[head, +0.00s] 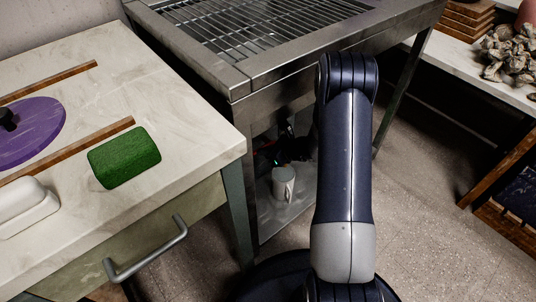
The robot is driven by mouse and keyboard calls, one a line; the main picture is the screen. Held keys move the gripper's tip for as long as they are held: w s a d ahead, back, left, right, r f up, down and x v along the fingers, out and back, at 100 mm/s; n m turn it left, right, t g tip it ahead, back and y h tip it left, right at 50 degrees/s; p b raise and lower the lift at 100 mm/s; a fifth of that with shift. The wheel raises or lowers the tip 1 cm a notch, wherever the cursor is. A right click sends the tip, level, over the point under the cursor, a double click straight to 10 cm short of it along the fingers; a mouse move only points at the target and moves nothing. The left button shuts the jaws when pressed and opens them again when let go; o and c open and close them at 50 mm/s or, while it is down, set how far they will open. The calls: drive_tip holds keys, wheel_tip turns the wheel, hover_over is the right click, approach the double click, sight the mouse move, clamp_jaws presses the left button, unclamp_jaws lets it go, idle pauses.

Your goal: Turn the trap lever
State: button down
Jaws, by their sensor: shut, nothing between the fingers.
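My arm reaches down and forward to the steel stand with a grated top (238,78). My gripper (283,150) is a dark shape in the shadow under that top, left of my arm link. It is shut and empty. Its fingertips are hard to make out. I cannot pick out the trap lever; the shadow, the stand's front edge and my arm hide much of that space. A pale grey mug-like vessel (284,184) with a handle stands on the low shelf (275,218), below my gripper and apart from it.
Left is a marble-topped counter (190,150) with a green block (124,157), a purple disc (35,130), a white lidded dish (28,205) and wooden strips. Its drawer handle (147,250) juts out. Speckled floor (425,210) is open at right.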

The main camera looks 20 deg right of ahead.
drive_tip(key=shift+w+a, duration=0.15)
drive_tip(key=shift+a, duration=0.05)
idle(0.4)
drive_tip(key=shift+d, duration=0.15)
drive_tip(key=s+a+p+v, duration=0.2)
drive_tip(key=p+v, duration=0.2)
drive_tip(key=v, duration=1)
drive_tip(key=shift+s+p, duration=0.2)
drive_tip(key=shift+p, duration=0.1)
drive_tip(key=shift+w+a, duration=0.1)
drive_tip(key=w+d+b+x, duration=0.2)
drive_tip(key=b+x, duration=0.2)
drive_tip(key=x, duration=1)
drive_tip(key=shift+d+b, duration=0.15)
drive_tip(key=shift+b, duration=0.15)
